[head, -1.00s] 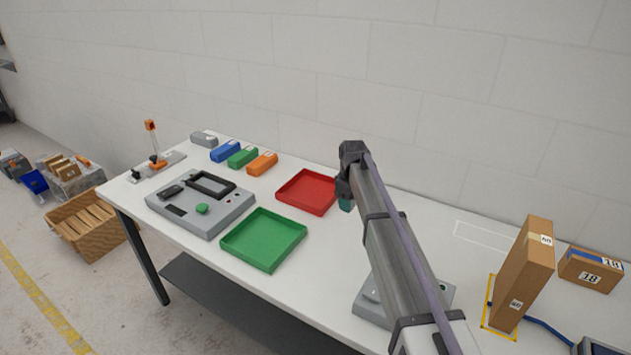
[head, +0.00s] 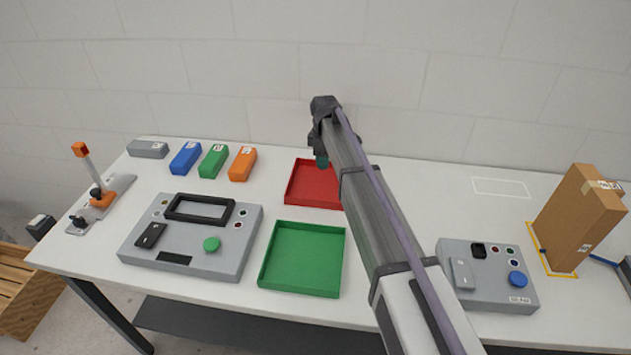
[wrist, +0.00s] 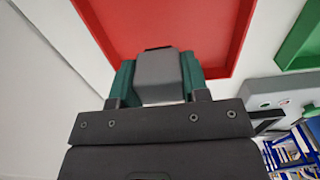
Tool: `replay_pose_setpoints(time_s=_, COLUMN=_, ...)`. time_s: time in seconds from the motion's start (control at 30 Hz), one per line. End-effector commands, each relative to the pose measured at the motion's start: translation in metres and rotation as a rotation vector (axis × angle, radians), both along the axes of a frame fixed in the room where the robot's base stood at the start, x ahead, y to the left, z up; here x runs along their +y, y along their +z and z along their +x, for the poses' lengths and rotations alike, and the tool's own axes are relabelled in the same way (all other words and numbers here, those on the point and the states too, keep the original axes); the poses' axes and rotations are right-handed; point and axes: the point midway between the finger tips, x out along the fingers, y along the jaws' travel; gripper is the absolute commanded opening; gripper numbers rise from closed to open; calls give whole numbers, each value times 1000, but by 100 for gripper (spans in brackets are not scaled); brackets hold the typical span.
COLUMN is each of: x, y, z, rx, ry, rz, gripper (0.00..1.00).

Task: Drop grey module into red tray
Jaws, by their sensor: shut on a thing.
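My gripper (head: 321,160) is above the red tray (head: 310,192), near its back right part, in the head view. In the wrist view my gripper (wrist: 158,82) has its teal fingers shut on a grey module (wrist: 160,68), one on each side. The red tray (wrist: 216,35) lies beyond the module there, with the module over its floor. The head view does not show the held module clearly, as my arm is in front. The visible part of the tray's floor is empty.
An empty green tray (head: 303,258) lies in front of the red one. A grey panel device (head: 193,243) stands at left. Grey (head: 148,149), blue (head: 186,157), green (head: 213,161) and orange (head: 243,163) blocks line the back. A second device (head: 487,275) and a carton (head: 578,218) are at right.

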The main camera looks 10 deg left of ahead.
Motion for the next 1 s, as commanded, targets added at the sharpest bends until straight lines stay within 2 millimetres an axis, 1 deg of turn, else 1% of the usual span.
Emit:
replay_pose_setpoints(time_s=0.17, x=0, y=-5, z=0, rx=0, ry=6, rz=0, gripper=4)
replay_pose_setpoints(time_s=0.27, x=0, y=-17, z=0, rx=0, ry=6, rz=0, gripper=4)
replay_pose_setpoints(time_s=0.5, x=-1, y=-54, z=0, rx=0, ry=5, rz=0, gripper=4)
replay_pose_setpoints(time_s=0.57, x=-1, y=-60, z=0, rx=0, ry=5, rz=0, gripper=4)
replay_pose_setpoints(time_s=0.67, x=-1, y=-62, z=0, rx=0, ry=5, rz=0, gripper=4)
replay_pose_setpoints(time_s=0.87, x=-1, y=-60, z=0, rx=0, ry=4, rz=0, gripper=4)
replay_pose_setpoints(time_s=0.9, x=-1, y=-60, z=0, rx=0, ry=4, rz=0, gripper=44)
replay_pose_setpoints(time_s=1.0, x=-1, y=-60, z=0, rx=0, ry=4, rz=0, gripper=53)
